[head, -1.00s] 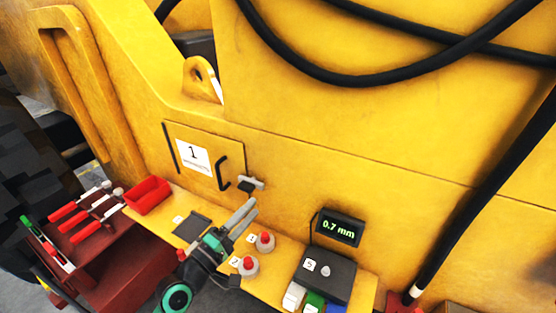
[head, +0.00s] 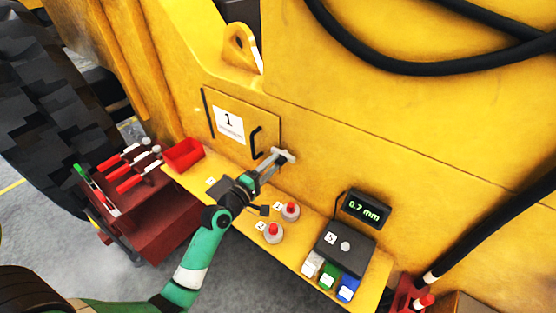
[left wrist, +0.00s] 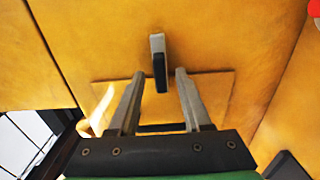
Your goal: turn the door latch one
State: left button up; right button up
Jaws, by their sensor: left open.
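The yellow door (head: 265,118) marked with a white "1" label (head: 229,124) looks shut and has a black handle (head: 256,141). The latch (head: 287,155), a grey bar with a dark part, sits at the door's right edge. In the left wrist view the latch (left wrist: 158,52) stands upright just ahead of the fingertips, its dark lower end reaching between them. My left gripper (head: 272,163) is open at the latch; its two grey fingers (left wrist: 159,76) lie on either side, with visible gaps. The fingers partly cover the latch in the head view. My right gripper is out of view.
A yellow shelf below the door holds a red bin (head: 183,155), two red-topped knobs (head: 290,211), and a dark box (head: 345,249) beside coloured blocks. A display (head: 366,209) reads 0.7 mm. Red-handled tools (head: 130,183) lie at left. Black hoses hang above right.

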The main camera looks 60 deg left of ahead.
aim_at(280, 158)
pick_arm(q)
jog(key=shift+x, duration=1.45)
jog(key=shift+c, duration=0.3)
grip_shut()
